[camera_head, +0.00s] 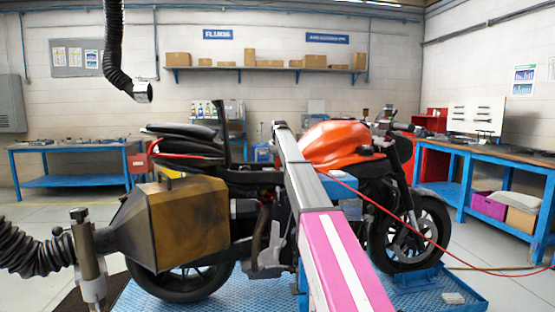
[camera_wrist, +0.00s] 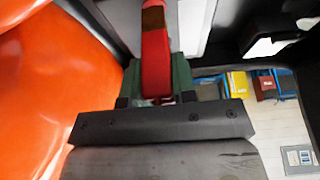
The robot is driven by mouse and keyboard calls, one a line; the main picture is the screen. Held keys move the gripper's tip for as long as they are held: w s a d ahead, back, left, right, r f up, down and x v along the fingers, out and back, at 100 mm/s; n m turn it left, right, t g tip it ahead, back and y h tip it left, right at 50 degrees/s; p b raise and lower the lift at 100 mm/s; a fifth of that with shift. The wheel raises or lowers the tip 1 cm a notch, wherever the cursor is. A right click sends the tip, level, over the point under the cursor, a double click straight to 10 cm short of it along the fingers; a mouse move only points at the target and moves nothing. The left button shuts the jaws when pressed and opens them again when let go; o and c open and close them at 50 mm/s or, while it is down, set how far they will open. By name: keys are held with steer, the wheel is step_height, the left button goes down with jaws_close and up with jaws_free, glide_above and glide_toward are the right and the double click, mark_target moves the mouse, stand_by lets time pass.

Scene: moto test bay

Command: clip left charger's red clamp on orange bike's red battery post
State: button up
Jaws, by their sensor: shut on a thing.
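My gripper (camera_wrist: 157,88) is shut on the red clamp (camera_wrist: 155,60), which stands between its green-padded fingers in the wrist view. The orange bike's tank (camera_wrist: 40,80) fills the left of that view, close beside the gripper. In the head view the orange bike (camera_head: 337,143) stands across the middle, with my grey and pink arm in front of it. The gripper and clamp are hidden there. A red cable (camera_head: 400,222) runs from behind my arm down to the right. I cannot make out the red battery post or the left charger in either view.
The bike stands on a blue platform (camera_head: 425,292). Blue workbenches stand at the left (camera_head: 70,181) and right (camera_head: 463,170). Open floor lies right of the platform.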

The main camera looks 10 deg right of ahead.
steer(key=shift+f, duration=0.45)
steer(key=o, duration=1)
steer(key=shift+c, duration=0.2)
steer(key=v, duration=1)
steer(key=shift+r, duration=0.4)
steer(key=shift+s, duration=0.15)
